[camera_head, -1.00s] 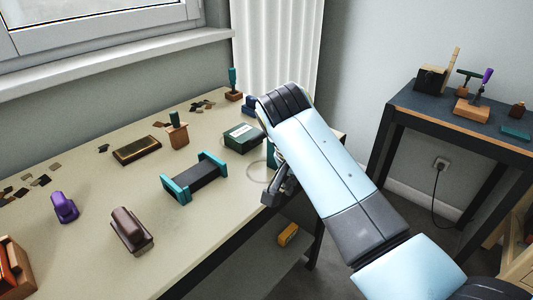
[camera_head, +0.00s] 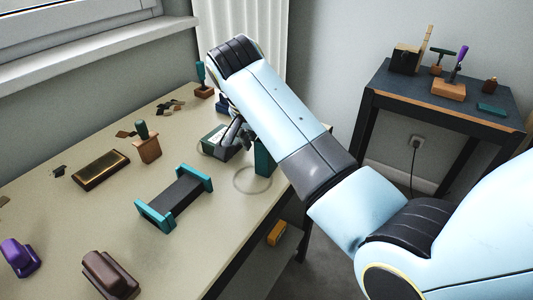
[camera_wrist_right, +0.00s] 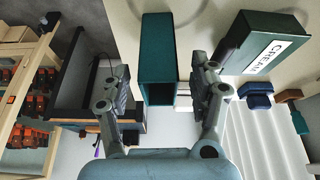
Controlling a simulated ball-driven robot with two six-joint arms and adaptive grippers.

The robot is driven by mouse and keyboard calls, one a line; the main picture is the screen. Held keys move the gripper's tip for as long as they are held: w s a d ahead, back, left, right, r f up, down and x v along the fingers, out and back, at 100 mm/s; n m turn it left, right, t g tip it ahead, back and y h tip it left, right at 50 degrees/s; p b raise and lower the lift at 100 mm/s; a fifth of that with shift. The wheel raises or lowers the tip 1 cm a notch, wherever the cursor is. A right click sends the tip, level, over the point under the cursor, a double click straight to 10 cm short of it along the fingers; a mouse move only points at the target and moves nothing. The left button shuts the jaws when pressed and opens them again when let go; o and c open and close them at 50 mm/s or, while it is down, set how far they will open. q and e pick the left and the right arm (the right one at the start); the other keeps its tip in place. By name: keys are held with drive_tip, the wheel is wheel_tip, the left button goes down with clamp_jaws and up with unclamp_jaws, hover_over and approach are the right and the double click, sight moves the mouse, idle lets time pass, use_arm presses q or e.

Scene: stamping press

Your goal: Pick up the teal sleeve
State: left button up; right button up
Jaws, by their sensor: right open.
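The teal sleeve (camera_head: 263,158), a hollow rectangular tube, stands on the workbench near its right edge, its upper part partly hidden by my right arm. In the right wrist view the sleeve (camera_wrist_right: 158,50) shows its long side and its open end, in line with the gap between the fingers. My right gripper (camera_head: 236,133) is open and empty, partly hidden under its own arm. In the wrist view its fingers (camera_wrist_right: 158,82) are spread to either side of the sleeve's open end, with visible gaps. My left gripper is not in view.
A green labelled box (camera_head: 218,144) stands close beside the sleeve; it also shows in the wrist view (camera_wrist_right: 262,40). A pale ring (camera_head: 250,180) lies by the sleeve. A black stand with teal ends (camera_head: 178,194) and a wooden-based stamp (camera_head: 147,148) are further left.

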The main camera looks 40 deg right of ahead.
drive_tip(key=shift+w+d+f, duration=0.1)
drive_tip(key=shift+f, duration=0.25)
drive_tip(key=x, duration=0.5)
drive_tip(key=shift+d, duration=0.35)
drive_tip(key=shift+c, duration=1.5)
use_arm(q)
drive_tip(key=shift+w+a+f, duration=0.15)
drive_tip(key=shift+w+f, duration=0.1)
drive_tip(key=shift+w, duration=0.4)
use_arm(e)
drive_tip(key=c, duration=0.9)
